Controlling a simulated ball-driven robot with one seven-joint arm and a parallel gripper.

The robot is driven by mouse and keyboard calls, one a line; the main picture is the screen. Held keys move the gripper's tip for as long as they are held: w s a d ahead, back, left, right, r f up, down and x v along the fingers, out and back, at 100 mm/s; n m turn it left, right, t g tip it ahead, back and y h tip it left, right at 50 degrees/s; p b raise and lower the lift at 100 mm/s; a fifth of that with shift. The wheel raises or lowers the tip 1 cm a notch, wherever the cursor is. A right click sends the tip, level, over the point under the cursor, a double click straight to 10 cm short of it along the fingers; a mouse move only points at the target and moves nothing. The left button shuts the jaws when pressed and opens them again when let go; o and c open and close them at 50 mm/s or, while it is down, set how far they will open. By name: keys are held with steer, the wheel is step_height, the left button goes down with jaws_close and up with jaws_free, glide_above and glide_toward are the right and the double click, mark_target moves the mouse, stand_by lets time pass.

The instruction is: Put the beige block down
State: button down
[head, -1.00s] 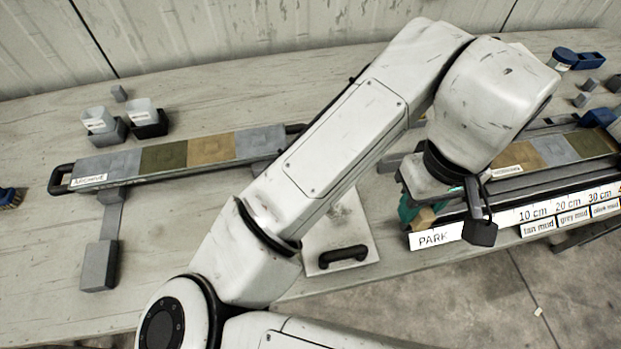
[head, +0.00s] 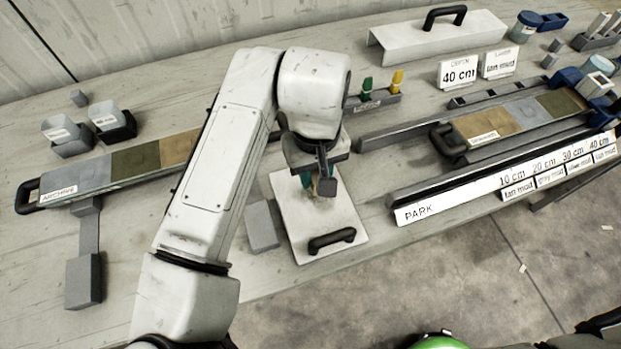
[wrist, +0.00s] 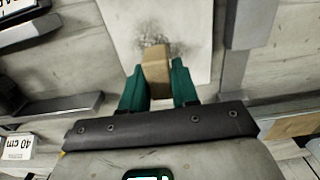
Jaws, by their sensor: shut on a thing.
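The beige block (wrist: 156,68) is between the two green fingers of my gripper (wrist: 158,85) in the wrist view, and the fingers are shut on it. In the head view my gripper (head: 318,187) is over the white board with a black handle (head: 307,220). The block is mostly hidden there by the gripper. The white board also shows beyond the block in the wrist view (wrist: 195,45), with a dark smudge close to the block. I cannot tell whether the block touches the board.
A long rail marked PARK (head: 440,208) lies to the right, beside a tray of coloured segments (head: 468,150). The archive tray (head: 90,178) lies to the left. A small rack with green and yellow pegs (head: 375,103) stands behind my gripper. A grey block (head: 263,228) lies left of the board.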

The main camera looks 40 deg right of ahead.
steer(key=f, duration=0.3)
steer(key=shift+w+a, duration=0.25)
steer(key=shift+w, duration=0.1)
steer(key=shift+f, duration=0.55)
steer(key=shift+f, duration=0.15)
steer(key=c, duration=0.8)
jaws_free()
steer(key=shift+c, duration=0.2)
step_height(320, 180, up, 12)
steer(key=shift+r, duration=0.2)
